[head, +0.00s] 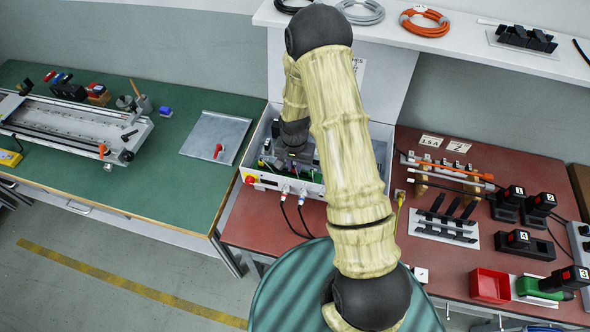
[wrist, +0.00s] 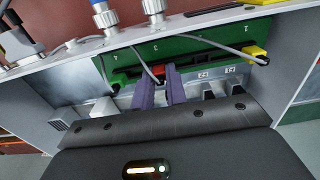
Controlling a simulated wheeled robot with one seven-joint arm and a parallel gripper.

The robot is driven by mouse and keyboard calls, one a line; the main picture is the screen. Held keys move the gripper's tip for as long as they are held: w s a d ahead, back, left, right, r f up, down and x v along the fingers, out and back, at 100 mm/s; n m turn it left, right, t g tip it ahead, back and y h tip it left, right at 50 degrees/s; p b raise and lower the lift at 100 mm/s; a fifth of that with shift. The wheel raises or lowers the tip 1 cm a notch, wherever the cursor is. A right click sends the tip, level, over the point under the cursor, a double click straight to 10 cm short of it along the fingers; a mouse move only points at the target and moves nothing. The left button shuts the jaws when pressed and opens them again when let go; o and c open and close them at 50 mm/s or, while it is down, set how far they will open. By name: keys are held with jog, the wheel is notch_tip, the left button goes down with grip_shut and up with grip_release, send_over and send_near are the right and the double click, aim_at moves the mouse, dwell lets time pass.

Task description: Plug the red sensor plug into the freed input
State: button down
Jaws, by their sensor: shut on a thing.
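The red sensor plug (wrist: 157,71) shows in the wrist view between the purple fingertips of my gripper (wrist: 157,78), which is shut on it. The plug is at the green terminal board (wrist: 200,47), near the middle of its row. A grey cable runs from it up over the board. I cannot tell whether the plug is seated or only in front of the socket. A yellow plug (wrist: 256,54) with a grey cable sits at the board's right end. In the head view the white control box (head: 262,183) holds the board, and my arm hides the plug and fingertips.
Cable connectors (wrist: 105,18) stand on the box wall beyond the board. Light and dark blocks (wrist: 214,90) stand inside the box near my gripper. In the head view a metal plate (head: 205,135) with a red item lies left of the box, and racks (head: 430,232) stand right.

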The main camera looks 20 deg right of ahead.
aim_at(294, 168)
jog(key=shift+r+p, duration=1.3)
jog(key=shift+r, duration=0.6)
jog(key=w+n, duration=0.1)
jog(key=w+r+n, duration=0.1)
jog(key=n, duration=0.1)
jog(key=shift+w, duration=0.1)
jog(key=n, duration=0.1)
jog(key=w+r+n, duration=0.1)
jog(key=n, duration=0.1)
jog(key=shift+w, duration=0.2)
